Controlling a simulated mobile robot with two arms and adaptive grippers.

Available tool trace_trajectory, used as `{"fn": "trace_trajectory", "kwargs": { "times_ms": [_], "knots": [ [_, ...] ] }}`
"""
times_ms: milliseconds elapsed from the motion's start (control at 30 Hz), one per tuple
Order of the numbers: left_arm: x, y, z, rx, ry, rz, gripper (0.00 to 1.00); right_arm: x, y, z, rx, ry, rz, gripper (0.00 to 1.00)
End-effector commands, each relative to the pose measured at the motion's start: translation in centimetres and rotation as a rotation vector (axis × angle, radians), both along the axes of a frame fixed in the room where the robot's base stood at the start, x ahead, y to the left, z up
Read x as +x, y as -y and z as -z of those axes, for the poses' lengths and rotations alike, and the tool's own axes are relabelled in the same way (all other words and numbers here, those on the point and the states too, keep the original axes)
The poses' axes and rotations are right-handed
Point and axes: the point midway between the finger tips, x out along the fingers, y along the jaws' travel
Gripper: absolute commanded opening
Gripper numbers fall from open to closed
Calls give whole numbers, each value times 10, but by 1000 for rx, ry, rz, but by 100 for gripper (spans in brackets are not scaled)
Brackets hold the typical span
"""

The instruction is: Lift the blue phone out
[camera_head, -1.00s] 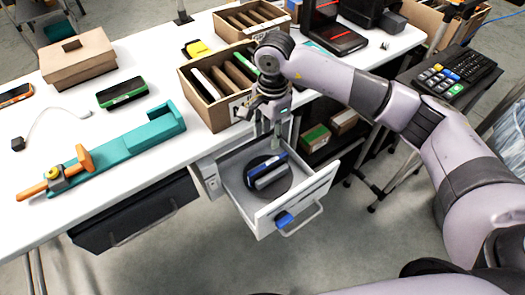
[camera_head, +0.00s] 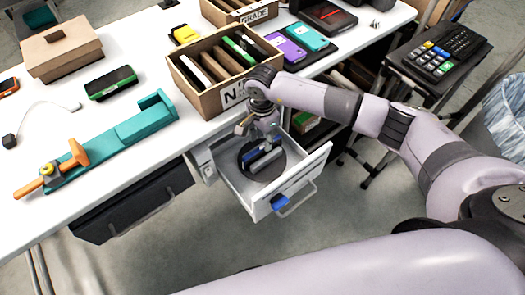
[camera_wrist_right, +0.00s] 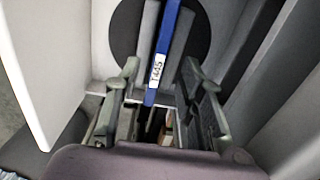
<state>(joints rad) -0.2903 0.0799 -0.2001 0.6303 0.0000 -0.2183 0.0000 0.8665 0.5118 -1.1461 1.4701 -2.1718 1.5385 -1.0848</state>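The blue phone (camera_wrist_right: 165,45) stands on edge in a slotted grey holder (camera_wrist_right: 184,35) on a black round base, inside the open drawer (camera_head: 304,171). In the wrist view its narrow blue edge faces me and carries a white "1445" label. My right gripper (camera_wrist_right: 160,75) is open, with one finger on each side of the phone and visible gaps between. In the head view the right gripper (camera_head: 266,133) is over the drawer and partly hides the phone (camera_head: 250,154). My left gripper is not in view.
The drawer's front and side walls surround the gripper closely. A blue object (camera_head: 279,201) is on the drawer front by the handle. A carton of upright boards (camera_head: 206,98) stands on the white table (camera_head: 150,60) just behind. A keypad (camera_head: 440,68) is at the right.

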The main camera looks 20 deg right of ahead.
Motion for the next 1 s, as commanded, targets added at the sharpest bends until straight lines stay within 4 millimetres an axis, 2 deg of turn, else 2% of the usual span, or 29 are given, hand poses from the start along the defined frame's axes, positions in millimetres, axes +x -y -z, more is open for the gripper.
{"fn": "trace_trajectory", "kwargs": {
  "times_ms": [167,300,600,1000],
  "knots": [
    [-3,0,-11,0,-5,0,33,-3,-1,25,1,-7,2,36],
    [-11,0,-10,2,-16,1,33,-2,0,43,1,-4,1,36],
    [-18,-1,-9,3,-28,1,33,-1,0,48,1,-1,0,35],
    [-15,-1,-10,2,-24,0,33,-1,0,47,1,-1,0,8]
  ]
}}
